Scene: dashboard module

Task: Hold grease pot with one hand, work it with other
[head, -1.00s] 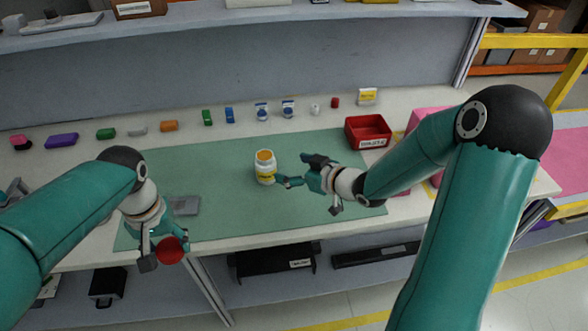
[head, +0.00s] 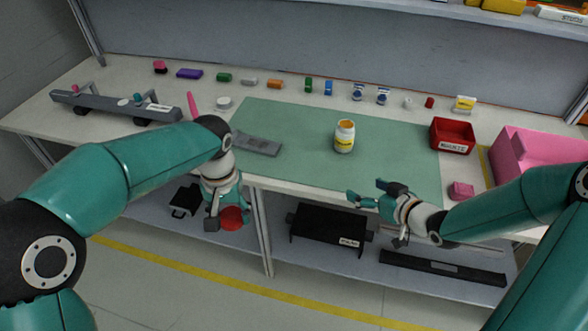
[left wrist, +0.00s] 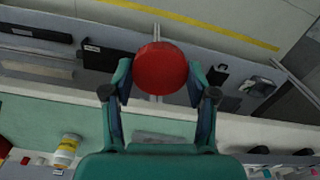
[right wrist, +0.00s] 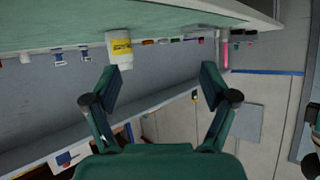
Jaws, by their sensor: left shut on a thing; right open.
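The grease pot (head: 345,136) is a white jar with a yellow label and an open top showing orange-yellow inside. It stands upright on the green mat, and also shows in the left wrist view (left wrist: 66,151) and right wrist view (right wrist: 119,48). My left gripper (head: 227,213) is shut on a round red lid (head: 233,218), held in front of the bench edge, apart from the pot. The lid fills the jaws in the left wrist view (left wrist: 160,69). My right gripper (head: 368,191) is open and empty near the bench's front edge, nearer me than the pot.
The green mat (head: 290,125) has a grey flat piece (head: 256,145) at its left. A red bin (head: 452,136) and pink box (head: 530,155) stand right. Small coloured items line the back. A long grey assembly (head: 115,107) lies left. Black parts (head: 330,229) sit on the lower shelf.

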